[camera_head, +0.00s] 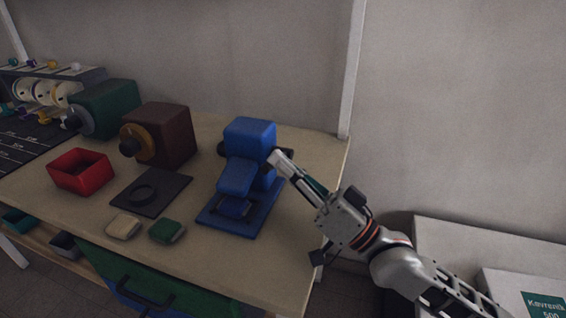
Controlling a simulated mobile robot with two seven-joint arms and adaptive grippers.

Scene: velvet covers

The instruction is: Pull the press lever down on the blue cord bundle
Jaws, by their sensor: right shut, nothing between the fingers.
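A blue press (250,135) stands on the right part of the wooden table, on a flat blue base (225,219). A sloping blue part juts from its front. Below that part lies a small blue piece (233,207), which may be the cord bundle; its shape is too dark to be sure. A dark piece, perhaps the lever, shows at the press's right side, partly hidden by my right gripper (279,158). My right gripper is shut and empty, its tips close against that side; I cannot tell whether they touch. My left gripper is out of view.
Left of the press are a dark red machine (172,133), a green machine (108,107), a red open box (82,171) and a dark plate with a ring (150,192). Cream (124,226) and green (166,230) pads lie in front. White boxes (480,243) stand right of the table.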

